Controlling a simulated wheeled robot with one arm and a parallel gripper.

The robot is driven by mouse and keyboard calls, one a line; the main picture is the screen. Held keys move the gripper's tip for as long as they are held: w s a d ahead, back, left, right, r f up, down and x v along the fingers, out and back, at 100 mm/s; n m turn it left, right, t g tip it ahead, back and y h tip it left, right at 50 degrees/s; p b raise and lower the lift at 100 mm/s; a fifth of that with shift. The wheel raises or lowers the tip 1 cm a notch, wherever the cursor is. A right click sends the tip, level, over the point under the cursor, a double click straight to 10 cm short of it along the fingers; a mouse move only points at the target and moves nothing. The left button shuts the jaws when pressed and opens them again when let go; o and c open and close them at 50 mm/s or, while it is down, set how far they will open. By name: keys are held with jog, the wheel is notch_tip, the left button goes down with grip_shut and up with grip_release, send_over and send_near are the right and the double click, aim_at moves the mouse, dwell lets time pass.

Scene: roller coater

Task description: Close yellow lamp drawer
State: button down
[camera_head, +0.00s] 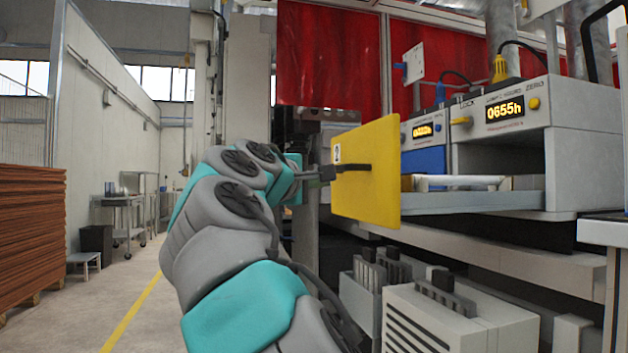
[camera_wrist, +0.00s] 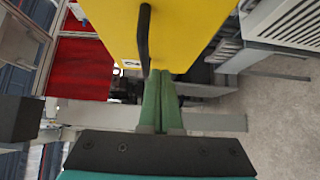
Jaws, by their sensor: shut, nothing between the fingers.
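The yellow lamp drawer (camera_head: 378,172) is pulled out of its housing. Its yellow front panel stands well away from the unit, with the drawer's tray (camera_head: 475,202) showing behind it. A black handle (camera_head: 354,167) is on the front, beside a white label with a number. My gripper (camera_head: 328,173) is at the panel's face by the handle. In the wrist view, the yellow front (camera_wrist: 175,30) and its dark handle (camera_wrist: 144,40) lie just beyond my fingers (camera_wrist: 161,75). The fingers are together and empty. Whether they touch the panel or handle is unclear.
The housing with the yellow display (camera_head: 505,108) is at the right, beside a second unit with a blue front (camera_head: 425,160). Grey boxes with black tops (camera_head: 460,318) stand below the drawer. Red curtains (camera_head: 328,55) hang behind. The floor at left is open.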

aim_at(358, 180)
jog(key=w+d, duration=0.5)
jog(key=shift+w+d, duration=0.25)
jog(key=shift+d, duration=0.15)
jog(key=shift+d, duration=0.1)
